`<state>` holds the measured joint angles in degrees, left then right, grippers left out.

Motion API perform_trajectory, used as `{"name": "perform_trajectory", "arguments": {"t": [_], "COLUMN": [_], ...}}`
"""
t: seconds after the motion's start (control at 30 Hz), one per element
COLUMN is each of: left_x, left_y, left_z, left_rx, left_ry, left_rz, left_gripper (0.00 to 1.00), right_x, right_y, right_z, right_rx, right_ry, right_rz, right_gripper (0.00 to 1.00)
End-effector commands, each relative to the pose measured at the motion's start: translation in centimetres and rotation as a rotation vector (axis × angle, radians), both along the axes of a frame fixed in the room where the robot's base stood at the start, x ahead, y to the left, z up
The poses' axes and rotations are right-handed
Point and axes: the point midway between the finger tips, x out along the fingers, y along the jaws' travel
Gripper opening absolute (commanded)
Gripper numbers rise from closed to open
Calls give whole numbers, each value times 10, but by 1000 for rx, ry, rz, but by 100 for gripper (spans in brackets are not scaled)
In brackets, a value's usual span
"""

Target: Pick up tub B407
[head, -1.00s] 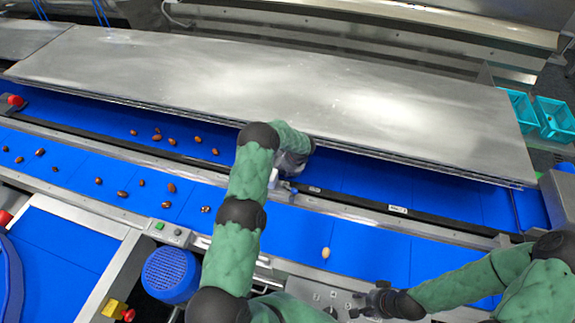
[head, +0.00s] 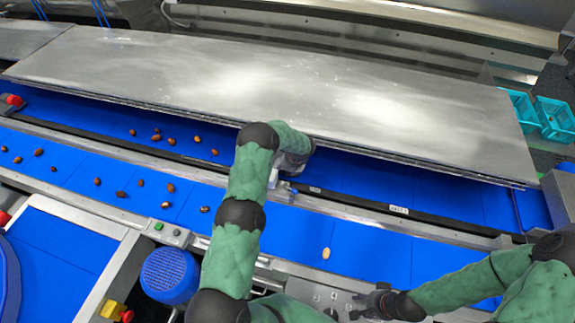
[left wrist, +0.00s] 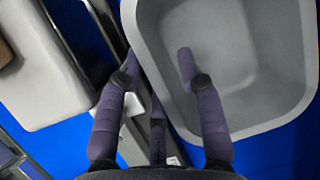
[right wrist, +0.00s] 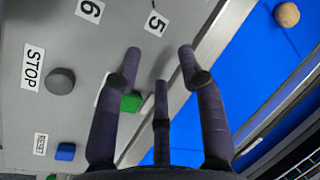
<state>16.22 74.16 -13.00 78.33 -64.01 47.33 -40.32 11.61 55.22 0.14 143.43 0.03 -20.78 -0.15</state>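A grey open tub (left wrist: 245,128) fills the right of the left wrist view, and its inside looks empty. No label reading B407 is legible, so I cannot tell which tub it is. My left gripper (left wrist: 158,55) is open across the tub's near-left wall, one finger over the inside and the other outside. I cannot tell whether the fingers touch the wall. In the head view this hand is at the back belt by the steel cover's edge, and the tub is mostly hidden. My right gripper (right wrist: 160,53) is open and empty above a control panel.
A paler grey container (left wrist: 40,70) stands left of the tub. A wide steel cover (head: 270,90) overhangs the back belt. Several dates lie on the blue belts, one alone (head: 326,253) on the front belt. Teal crates (head: 555,118) stand far right. The panel has buttons, including STOP (right wrist: 61,81).

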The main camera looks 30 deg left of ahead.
Motion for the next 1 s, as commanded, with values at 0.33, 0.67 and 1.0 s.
{"name": "perform_trajectory", "arguments": {"t": [0.33, 0.67, 1.0], "left_x": [0, 0, 1], "left_y": [0, 0, 1], "left_z": [0, 1, 25], "left_rx": [0, 0, 1], "left_ry": [0, 0, -4], "left_rz": [0, 0, 0], "left_gripper": [0, 0, 0], "right_x": [0, 0, 0], "right_y": [0, 0, 0], "right_z": [0, 1, 20], "right_rx": [0, 0, 0], "right_ry": [0, 0, 0], "right_rz": [0, 0, 0], "right_gripper": [40, 40, 40]}}
